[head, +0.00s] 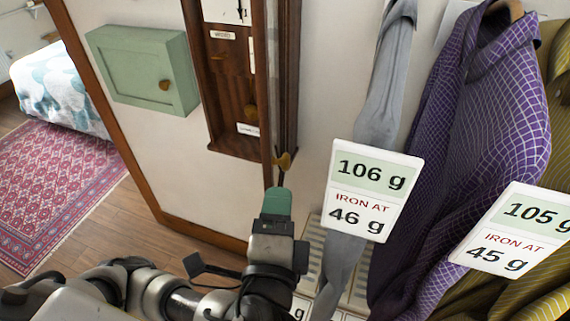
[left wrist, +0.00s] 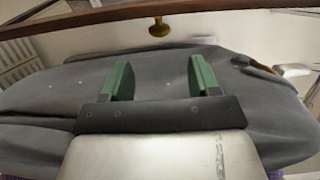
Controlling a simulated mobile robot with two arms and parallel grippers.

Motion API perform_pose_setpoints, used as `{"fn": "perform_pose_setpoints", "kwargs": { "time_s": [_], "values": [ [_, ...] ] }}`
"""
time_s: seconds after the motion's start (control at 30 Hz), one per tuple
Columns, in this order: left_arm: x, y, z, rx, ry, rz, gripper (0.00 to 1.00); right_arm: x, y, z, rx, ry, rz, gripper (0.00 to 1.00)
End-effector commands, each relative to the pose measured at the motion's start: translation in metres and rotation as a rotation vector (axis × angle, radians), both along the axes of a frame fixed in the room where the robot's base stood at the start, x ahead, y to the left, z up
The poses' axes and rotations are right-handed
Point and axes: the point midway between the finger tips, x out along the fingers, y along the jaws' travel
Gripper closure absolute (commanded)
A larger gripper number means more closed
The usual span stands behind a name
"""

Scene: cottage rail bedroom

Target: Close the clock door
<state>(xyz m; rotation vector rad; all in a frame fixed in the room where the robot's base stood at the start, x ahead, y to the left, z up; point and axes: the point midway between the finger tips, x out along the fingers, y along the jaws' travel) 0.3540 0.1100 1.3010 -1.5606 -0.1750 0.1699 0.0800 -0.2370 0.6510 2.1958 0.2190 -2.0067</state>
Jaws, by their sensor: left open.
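The clock (head: 222,75) is a tall dark wooden case on the wall in the head view. Its inside shows, with a brass pendulum bob and small white labels. The clock door (head: 288,75) stands open at the right side of the case, seen nearly edge-on. A brass knob (head: 283,160) sits at its lower end and also shows in the left wrist view (left wrist: 159,28), beside the door's wooden edge (left wrist: 90,18). My left gripper (head: 278,200) is just below the knob, with green fingers; in the left wrist view (left wrist: 160,80) they are apart and empty.
A grey garment (head: 385,95), a purple checked shirt (head: 485,110) and an olive striped one hang close on the right, with weight cards (head: 372,190) in front. A green wall cabinet (head: 140,68) is left of the clock. Floor and a red rug (head: 65,190) lie left.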

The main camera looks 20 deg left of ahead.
Motion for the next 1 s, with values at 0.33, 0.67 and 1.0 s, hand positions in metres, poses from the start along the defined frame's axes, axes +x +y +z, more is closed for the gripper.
{"fn": "perform_pose_setpoints", "kwargs": {
  "time_s": [0.33,0.67,1.0],
  "values": [
    [0.053,0.014,0.002,0.004,-0.001,0.007,0.39,0.0,0.002,-0.012,0.002,-0.001,0.0,0.57],
    [0.097,0.022,0.001,0.001,0.002,0.002,0.39,0.001,0.004,0.008,0.005,-0.002,-0.001,0.57],
    [0.102,0.023,-0.001,-0.003,0.003,0.0,0.39,0.002,0.004,0.008,0.005,-0.003,-0.002,0.57]
  ]
}}
